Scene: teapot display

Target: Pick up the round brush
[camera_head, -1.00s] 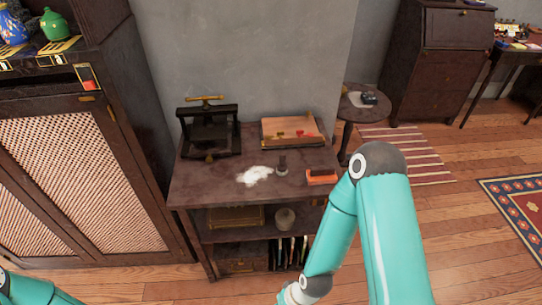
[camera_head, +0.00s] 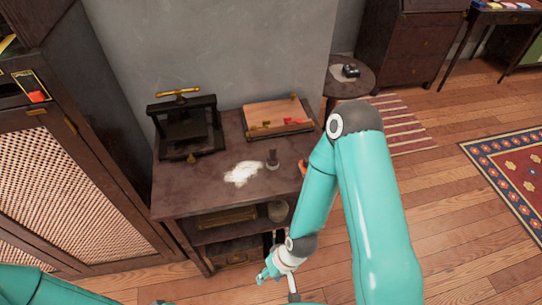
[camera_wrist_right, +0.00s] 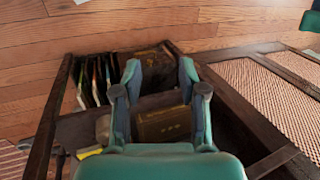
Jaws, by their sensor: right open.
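My right gripper (camera_head: 268,272) is low in front of the table's shelves, below and apart from the brush. In the right wrist view, its two fingers (camera_wrist_right: 160,75) are spread with nothing held, facing the shelves; I cannot make out the brush there. My left arm shows only at the bottom left edge; its gripper is out of view.
A black press (camera_head: 187,125) and a wooden board with red pieces (camera_head: 278,115) stand at the table's back. Shelves below hold a pale round pot (camera_head: 277,210), books (camera_wrist_right: 97,80) and boxes. A cabinet (camera_head: 70,190) borders the left. A round side table (camera_head: 349,80) stands behind my right arm.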

